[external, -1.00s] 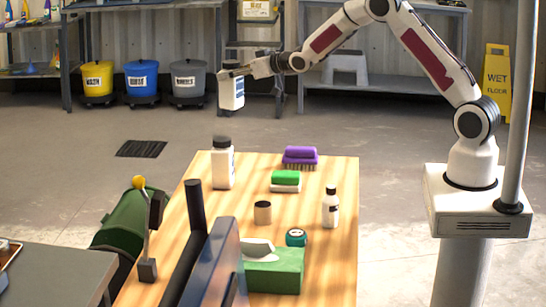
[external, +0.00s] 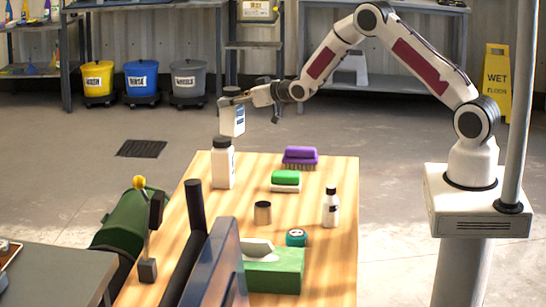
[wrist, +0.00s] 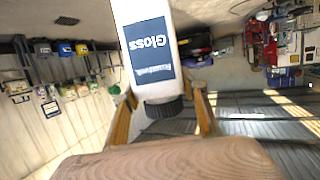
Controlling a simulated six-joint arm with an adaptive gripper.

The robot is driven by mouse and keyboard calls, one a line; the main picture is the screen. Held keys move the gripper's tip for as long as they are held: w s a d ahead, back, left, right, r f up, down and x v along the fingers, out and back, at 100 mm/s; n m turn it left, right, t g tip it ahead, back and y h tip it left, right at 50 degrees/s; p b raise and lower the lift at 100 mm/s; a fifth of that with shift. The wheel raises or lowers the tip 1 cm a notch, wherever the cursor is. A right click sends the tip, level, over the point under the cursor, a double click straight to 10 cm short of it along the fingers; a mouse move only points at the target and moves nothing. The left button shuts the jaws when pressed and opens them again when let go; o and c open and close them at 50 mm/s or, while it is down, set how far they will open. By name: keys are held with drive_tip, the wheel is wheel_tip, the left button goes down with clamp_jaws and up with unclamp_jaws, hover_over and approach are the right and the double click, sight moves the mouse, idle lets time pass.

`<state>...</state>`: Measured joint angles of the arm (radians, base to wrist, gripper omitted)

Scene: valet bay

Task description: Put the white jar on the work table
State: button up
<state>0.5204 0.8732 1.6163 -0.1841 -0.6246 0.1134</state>
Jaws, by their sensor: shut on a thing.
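My gripper (external: 238,98) is shut on a white jar (external: 232,121) with a dark cap and a blue label, around its upper part near the cap. In the wrist view the held jar (wrist: 152,50) shows its "Gloss" label upside down, with a finger on each side of the cap. The jar hangs nearly upright in the air, above and just behind the far left part of the wooden table (external: 325,260) in the external view. A similar white jar (external: 222,168) with a dark cap stands at that table's far left corner.
On the wooden table are a purple brush (external: 300,156), a green-topped sponge (external: 286,180), a small tin (external: 263,212), a white bottle (external: 331,207), a teal round item (external: 296,238) and a green tissue box (external: 272,272). A grey table (external: 55,270) stands at lower left.

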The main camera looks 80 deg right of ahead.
sight(240, 128)
drive_tip(key=shift+f, duration=3.05)
drive_tip(key=shift+f, duration=1.85)
drive_tip(key=shift+f, duration=0.15)
drive_tip(key=o, duration=1.5)
drive_tip(key=shift+f, duration=0.1)
drive_tip(key=shift+s+r, duration=0.15)
drive_tip(key=shift+r, duration=0.05)
